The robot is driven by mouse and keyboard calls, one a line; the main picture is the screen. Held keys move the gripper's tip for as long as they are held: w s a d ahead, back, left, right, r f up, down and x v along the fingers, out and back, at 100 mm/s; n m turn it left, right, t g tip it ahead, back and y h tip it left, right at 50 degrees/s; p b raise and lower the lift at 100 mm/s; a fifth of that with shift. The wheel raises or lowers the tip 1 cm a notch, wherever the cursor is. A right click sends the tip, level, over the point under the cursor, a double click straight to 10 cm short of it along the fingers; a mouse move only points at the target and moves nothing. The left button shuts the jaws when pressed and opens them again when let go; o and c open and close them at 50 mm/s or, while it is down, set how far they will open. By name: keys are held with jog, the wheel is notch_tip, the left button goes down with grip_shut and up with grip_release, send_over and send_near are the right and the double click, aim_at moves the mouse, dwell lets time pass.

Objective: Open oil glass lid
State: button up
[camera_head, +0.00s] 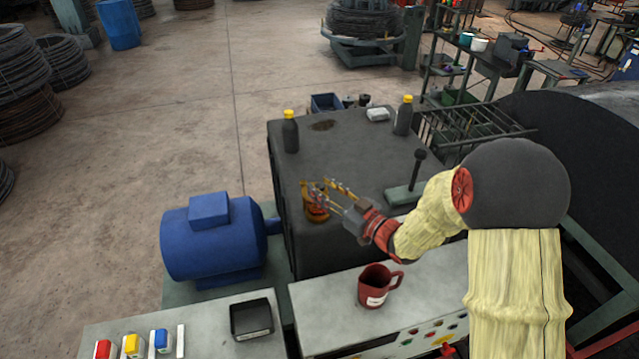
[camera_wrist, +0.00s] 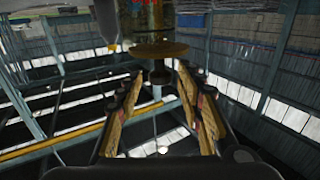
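The oil glass (camera_head: 314,211) is a small amber and brass fitting on top of the dark gearbox housing (camera_head: 345,160). In the wrist view a round brass disc, likely its lid (camera_wrist: 159,50), shows ahead between the fingers, with a small dark knob on it. My gripper (camera_head: 328,190) is beside and partly in front of the oil glass in the head view. The disc appears just beyond the fingertips. Whether a finger touches it cannot be told.
Two dark bottles with yellow caps (camera_head: 290,131) (camera_head: 404,115) stand on the housing. A lever (camera_head: 415,175) rises right of my gripper. A red mug (camera_head: 375,286) and a black tray (camera_head: 251,319) sit in front. A blue motor (camera_head: 212,237) is at left.

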jog(key=shift+x, duration=0.8)
jog(key=c, duration=0.3)
grip_shut()
